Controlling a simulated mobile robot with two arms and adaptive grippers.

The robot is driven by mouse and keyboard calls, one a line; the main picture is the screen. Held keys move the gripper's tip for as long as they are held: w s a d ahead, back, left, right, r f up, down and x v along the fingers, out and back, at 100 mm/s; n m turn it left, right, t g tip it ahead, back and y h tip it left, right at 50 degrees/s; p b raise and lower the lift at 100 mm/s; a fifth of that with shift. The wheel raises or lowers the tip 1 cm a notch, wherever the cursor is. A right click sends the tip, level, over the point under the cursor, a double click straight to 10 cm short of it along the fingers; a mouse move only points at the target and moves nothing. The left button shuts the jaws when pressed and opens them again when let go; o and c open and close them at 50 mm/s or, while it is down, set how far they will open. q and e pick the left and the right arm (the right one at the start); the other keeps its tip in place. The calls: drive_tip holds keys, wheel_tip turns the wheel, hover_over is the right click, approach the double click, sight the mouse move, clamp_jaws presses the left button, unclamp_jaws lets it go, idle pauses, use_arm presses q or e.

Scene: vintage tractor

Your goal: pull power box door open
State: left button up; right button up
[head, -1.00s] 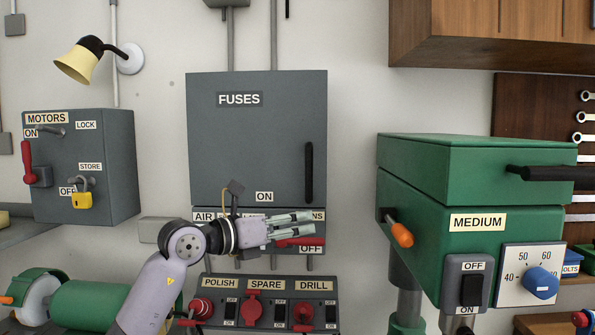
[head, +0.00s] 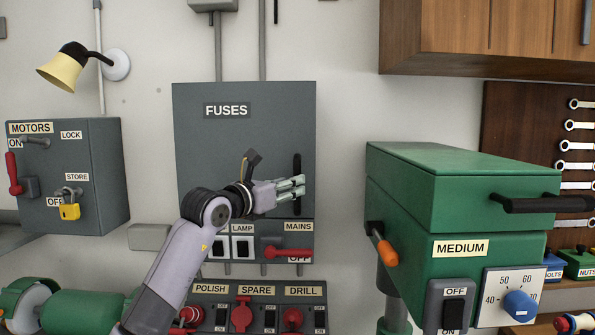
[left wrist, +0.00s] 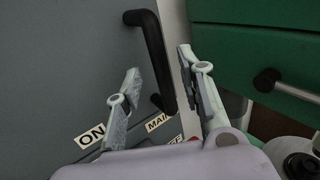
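The power box is a grey wall box marked FUSES, with its door (head: 235,135) shut. A black upright bar handle (head: 297,168) is on the door's right side. My left gripper (head: 303,187) is in front of the handle's lower half. In the left wrist view, its two fingers (left wrist: 160,62) are spread, and the handle (left wrist: 156,60) appears between them. No finger is clearly closed on the handle; contact cannot be told. In the head view the gripper hides part of the door and the handle's lower part. My right gripper is out of view.
Below the door is a panel with a red MAINS lever (head: 290,253) and switches. A green machine (head: 450,200) marked MEDIUM stands to the right, close to the box. A grey MOTORS box (head: 95,185) with a yellow padlock is on the left.

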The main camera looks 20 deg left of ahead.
sight(298, 206)
use_arm(q)
drive_tip(key=shift+p+x, duration=0.75)
drive_tip(key=shift+x, duration=1.5)
clamp_jaws()
